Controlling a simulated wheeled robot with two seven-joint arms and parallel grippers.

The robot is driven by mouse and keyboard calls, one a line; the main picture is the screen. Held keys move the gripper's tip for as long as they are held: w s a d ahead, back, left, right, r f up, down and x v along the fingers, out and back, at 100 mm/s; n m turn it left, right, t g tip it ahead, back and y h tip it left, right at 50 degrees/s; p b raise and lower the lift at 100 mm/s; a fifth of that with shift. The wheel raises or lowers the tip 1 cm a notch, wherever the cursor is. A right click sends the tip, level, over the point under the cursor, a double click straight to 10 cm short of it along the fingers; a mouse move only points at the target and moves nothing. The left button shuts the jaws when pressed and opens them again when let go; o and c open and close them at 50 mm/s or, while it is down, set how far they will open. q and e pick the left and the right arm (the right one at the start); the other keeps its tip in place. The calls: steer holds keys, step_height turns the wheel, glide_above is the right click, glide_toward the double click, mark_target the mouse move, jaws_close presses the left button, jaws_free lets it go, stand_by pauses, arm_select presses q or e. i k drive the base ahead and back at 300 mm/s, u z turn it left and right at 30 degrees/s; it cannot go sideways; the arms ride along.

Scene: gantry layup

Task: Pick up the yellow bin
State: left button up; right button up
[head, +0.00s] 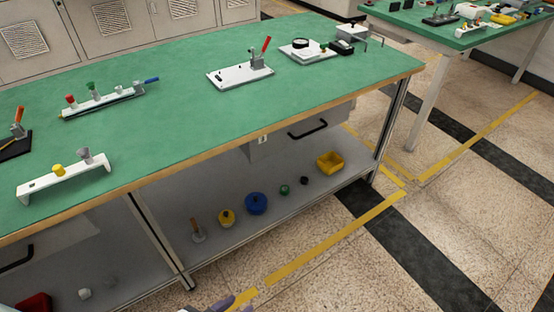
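The yellow bin (329,163) is a small open box on the lower shelf of the green-topped bench, near the shelf's right end. It is upright and nothing visible covers it. A small part of my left gripper (228,306) shows at the bottom edge of the head view, far below and left of the bin and apart from it. Most of this gripper is cut off by the frame, so I cannot tell whether it is open or shut. My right gripper is not in view.
Left of the bin, the lower shelf (270,222) holds a black piece, a green piece, a blue round part (256,204) and a yellow round part (227,218). A bench leg (392,125) stands right of the bin. The benchtop (180,125) overhangs the shelf. The floor in front is clear.

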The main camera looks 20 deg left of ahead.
mark_target(330, 163)
steer(key=z, duration=0.7)
steer(key=k, duration=1.05)
steer(key=z, duration=1)
steer(key=i, duration=2.25)
steer(key=u, duration=1.5)
steer(key=i, duration=1.25)
steer(key=u, duration=1.75)
steer(key=i, duration=0.15)
steer(key=z, duration=0.15)
